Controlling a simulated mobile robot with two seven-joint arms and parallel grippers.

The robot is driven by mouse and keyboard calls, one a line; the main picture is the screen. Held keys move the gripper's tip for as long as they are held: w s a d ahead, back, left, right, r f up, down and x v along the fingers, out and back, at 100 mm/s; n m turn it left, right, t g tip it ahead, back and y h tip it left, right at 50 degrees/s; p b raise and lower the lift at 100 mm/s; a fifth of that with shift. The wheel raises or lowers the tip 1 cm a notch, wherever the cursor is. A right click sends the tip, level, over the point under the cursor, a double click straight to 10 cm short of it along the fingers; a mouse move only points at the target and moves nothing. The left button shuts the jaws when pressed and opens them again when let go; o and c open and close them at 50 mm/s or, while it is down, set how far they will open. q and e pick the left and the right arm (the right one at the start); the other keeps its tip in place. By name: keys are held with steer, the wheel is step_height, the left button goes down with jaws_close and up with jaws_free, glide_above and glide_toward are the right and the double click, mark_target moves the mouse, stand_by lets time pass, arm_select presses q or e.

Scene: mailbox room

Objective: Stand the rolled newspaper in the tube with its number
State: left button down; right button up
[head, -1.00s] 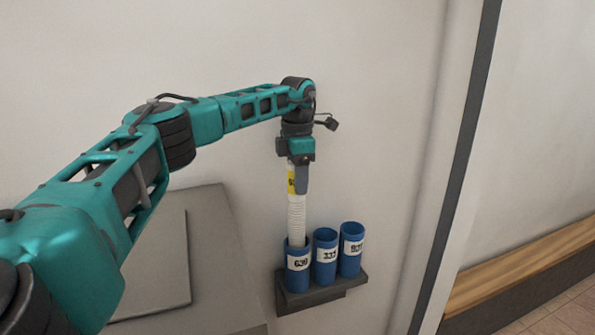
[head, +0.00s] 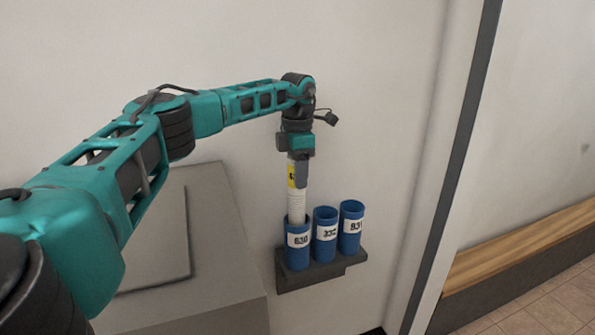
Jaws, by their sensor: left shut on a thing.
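The rolled newspaper (head: 297,207) is a white roll with a yellow label near its top. It stands about upright, its lower end inside the mouth of the leftmost blue tube (head: 297,258), whose white label seems to read 630 or similar. My left gripper (head: 299,176) is shut on the roll's upper part, above the tube. The number on the yellow label is too small to read. Beside it stand the middle blue tube (head: 325,250), label blurred, perhaps 332, and the right blue tube (head: 350,241), perhaps 831. My right gripper is not in view.
The tubes stand on a dark wall shelf (head: 320,274). A grey box-like surface (head: 220,260) lies to the left below my arm. A dark vertical strip (head: 455,170) and a wooden bench (head: 520,250) are on the right.

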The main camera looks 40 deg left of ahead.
arm_select(q)
steer(key=shift+c, duration=2.4)
jaws_free()
steer(key=shift+r, duration=0.1)
step_height(320, 180, up, 13)
steer(key=shift+f+p, duration=0.1)
steer(key=shift+p, duration=0.4)
steer(key=shift+f, duration=0.1)
